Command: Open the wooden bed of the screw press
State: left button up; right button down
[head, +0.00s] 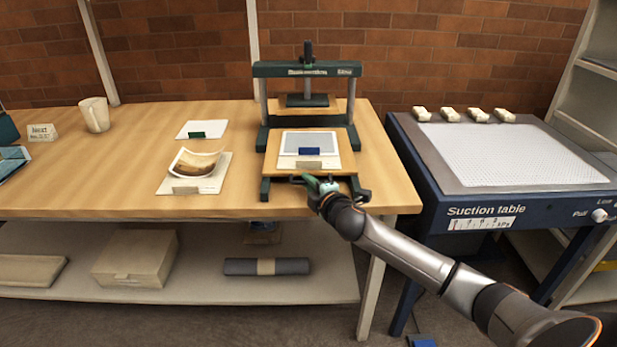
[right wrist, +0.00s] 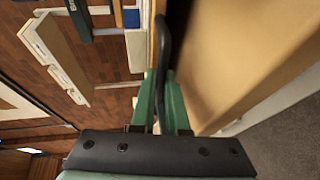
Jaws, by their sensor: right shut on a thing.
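The green screw press (head: 307,70) stands on the wooden table. Its wooden bed (head: 346,162) lies in front of the press uprights, carrying a framed grey sheet with a pale label and a small blue block. My right gripper (head: 320,186) is at the bed's front edge. In the right wrist view, its green fingers (right wrist: 163,100) are shut on a dark bar handle (right wrist: 163,50), which runs along the bed's edge. The fingers hide part of the handle in the head view. My left gripper is not in view.
Left of the press, a curved brown-and-white piece (head: 195,163) lies on a white board, with a white card (head: 202,126) behind it. The suction table (head: 500,150) is at right, across a gap from the wooden table (head: 110,190).

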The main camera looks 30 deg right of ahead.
jog(key=shift+s+a, duration=0.4)
jog(key=shift+s, duration=0.3)
jog(key=c, duration=0.9)
grip_release()
jog(key=p+v, duration=0.1)
jog(key=v, duration=1.1)
jog(key=shift+s+p, duration=0.25)
jog(key=shift+p, duration=0.15)
